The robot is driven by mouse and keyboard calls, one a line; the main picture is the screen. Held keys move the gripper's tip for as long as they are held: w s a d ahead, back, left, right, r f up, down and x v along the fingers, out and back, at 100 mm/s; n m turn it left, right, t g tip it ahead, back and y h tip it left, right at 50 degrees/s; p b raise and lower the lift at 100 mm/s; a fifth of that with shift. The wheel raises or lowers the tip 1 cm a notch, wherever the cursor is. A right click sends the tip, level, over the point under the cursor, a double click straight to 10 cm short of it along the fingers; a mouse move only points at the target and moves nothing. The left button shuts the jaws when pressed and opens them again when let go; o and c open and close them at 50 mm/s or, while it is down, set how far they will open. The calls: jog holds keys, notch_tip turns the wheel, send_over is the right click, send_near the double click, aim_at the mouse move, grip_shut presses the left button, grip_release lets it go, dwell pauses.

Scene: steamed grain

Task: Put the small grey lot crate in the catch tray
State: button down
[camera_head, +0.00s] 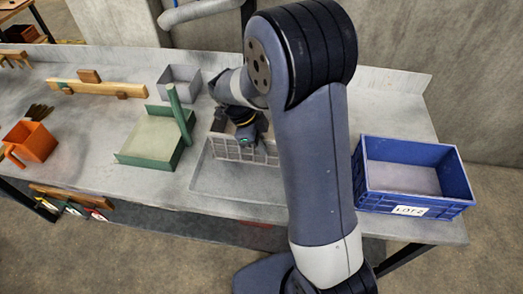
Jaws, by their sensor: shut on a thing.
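The small grey lot crate (228,151) has slotted, light grey walls. It is at the back part of the shallow grey catch tray (208,190), in the middle of the bench. I cannot tell whether its base touches the tray floor. My gripper (250,138) points down at the crate and is shut on its wall. The fingertips are small and partly hidden. My arm hides the right part of the crate and of the tray. The front part of the tray is bare.
A green tray with a green bar (178,112) stands close left of the catch tray. An open grey box (180,78) stands behind it. A blue crate labelled LOT 2 (450,180) is at the right end. An orange bin (30,141) and wooden rail (105,88) are left.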

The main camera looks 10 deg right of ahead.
jog(key=shift+f, duration=1.65)
jog(key=shift+f, duration=0.15)
jog(key=c, duration=1.5)
grip_release()
jog(key=shift+c, duration=0.2)
jog(key=v, duration=1.2)
jog(key=shift+s, duration=0.1)
